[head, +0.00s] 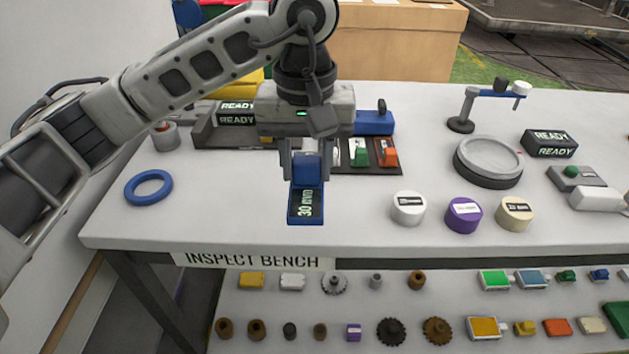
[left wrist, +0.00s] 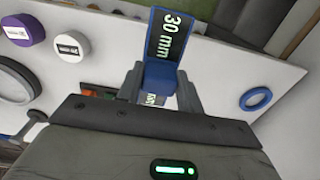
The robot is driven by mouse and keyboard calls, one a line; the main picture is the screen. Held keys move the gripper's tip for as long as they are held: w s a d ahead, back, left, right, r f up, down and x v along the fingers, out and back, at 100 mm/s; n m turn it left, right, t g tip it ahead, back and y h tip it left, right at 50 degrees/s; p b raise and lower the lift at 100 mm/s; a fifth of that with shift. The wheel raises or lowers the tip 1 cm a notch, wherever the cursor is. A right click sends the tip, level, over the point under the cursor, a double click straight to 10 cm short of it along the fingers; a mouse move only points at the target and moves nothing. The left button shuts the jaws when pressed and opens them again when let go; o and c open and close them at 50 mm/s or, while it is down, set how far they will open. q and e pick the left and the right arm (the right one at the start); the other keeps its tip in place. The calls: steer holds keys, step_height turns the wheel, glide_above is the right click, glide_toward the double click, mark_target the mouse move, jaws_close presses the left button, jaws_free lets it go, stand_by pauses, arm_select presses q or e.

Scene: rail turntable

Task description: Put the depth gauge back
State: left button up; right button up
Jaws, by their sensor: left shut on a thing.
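The depth gauge (head: 306,206) is a blue block with a dark display that reads 30 mm. My left gripper (head: 307,170) is shut on the blue block, with the display facing up and sticking out toward the bench's front edge. The left wrist view shows the gauge (left wrist: 170,38) between the two grey fingers of the left gripper (left wrist: 160,85). I cannot tell whether the gauge touches the bench (head: 240,215) or hangs just above it. My right gripper is not in view.
A blue ring (head: 148,187) lies at left. READY displays (head: 237,120) and a dark board with coloured pieces (head: 372,152) sit behind the gripper. White (head: 408,208), purple (head: 463,215) and tan (head: 514,213) round pieces and a round plate (head: 488,158) stand at right. Bare bench surrounds the gauge.

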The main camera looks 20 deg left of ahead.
mark_target(313, 170)
arm_select(q)
steer(key=w+f, duration=0.4)
steer(key=f, duration=0.1)
steer(key=shift+w+a+f+p, duration=0.1)
steer(key=shift+w+a+p, duration=0.15)
steer(key=shift+p, duration=0.05)
steer(key=f, duration=0.2)
steer(key=f+p, duration=0.1)
steer(key=shift+w+f, duration=0.3)
steer(key=shift+f, duration=0.05)
steer(key=shift+f, duration=0.1)
